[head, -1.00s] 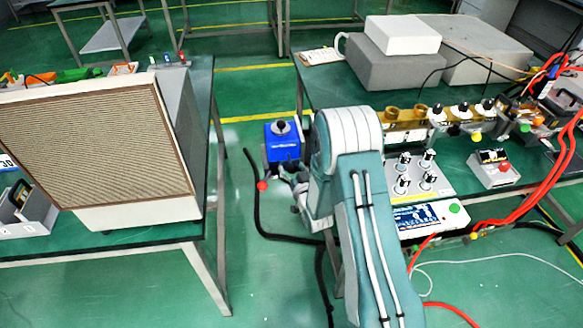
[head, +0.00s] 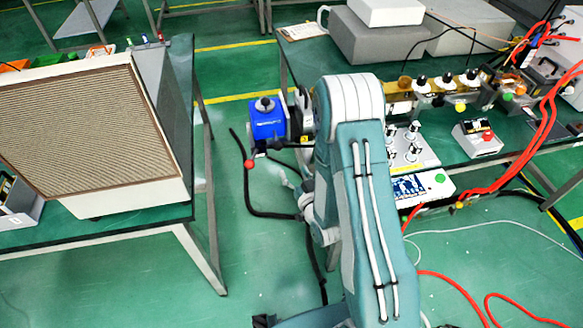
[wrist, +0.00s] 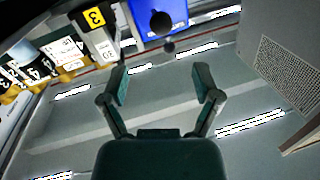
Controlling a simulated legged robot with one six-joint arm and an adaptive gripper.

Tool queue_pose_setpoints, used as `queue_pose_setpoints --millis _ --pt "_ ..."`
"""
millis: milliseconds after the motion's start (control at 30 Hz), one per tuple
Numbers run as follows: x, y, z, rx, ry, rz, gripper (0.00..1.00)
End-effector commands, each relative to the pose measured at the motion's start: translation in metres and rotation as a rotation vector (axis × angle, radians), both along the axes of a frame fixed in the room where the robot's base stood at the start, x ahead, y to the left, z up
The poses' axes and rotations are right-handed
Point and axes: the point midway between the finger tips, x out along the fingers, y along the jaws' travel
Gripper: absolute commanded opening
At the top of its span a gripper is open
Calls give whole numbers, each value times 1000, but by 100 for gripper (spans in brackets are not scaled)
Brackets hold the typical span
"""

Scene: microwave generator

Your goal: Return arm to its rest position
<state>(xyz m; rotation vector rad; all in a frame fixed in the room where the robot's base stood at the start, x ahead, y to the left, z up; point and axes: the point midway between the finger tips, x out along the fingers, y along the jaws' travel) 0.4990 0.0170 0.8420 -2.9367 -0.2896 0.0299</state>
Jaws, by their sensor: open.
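My gripper (wrist: 162,80) is open in the wrist view. Its two dark fingers stand well apart with nothing between them. A blue block with a dark round knob (wrist: 168,14) lies beyond the fingertips at the top of that view, apart from them. In the head view the blue block (head: 268,120) is left of my raised arm (head: 365,200), at the near end of the equipment row. My arm hides part of the row, and I cannot clearly make out the gripper there.
A cabinet with a grille front (head: 80,125) stands on the left table. Red hoses (head: 545,125) hang at right. Green floor lies open between the tables.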

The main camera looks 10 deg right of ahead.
Motion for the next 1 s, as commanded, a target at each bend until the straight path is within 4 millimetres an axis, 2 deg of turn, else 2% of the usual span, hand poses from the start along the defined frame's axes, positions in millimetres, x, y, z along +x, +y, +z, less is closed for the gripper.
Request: queue_pose_setpoints --millis 367,467,733,867,1000 --pt "0 0 0 0 0 0 81" --pt "4 0 6 -11 8 -1 81" --pt "27 -5 55 -119 153 -27 81" --pt "29 -9 82 -170 238 -48 81" --pt "23 -14 112 -212 332 -71 81"
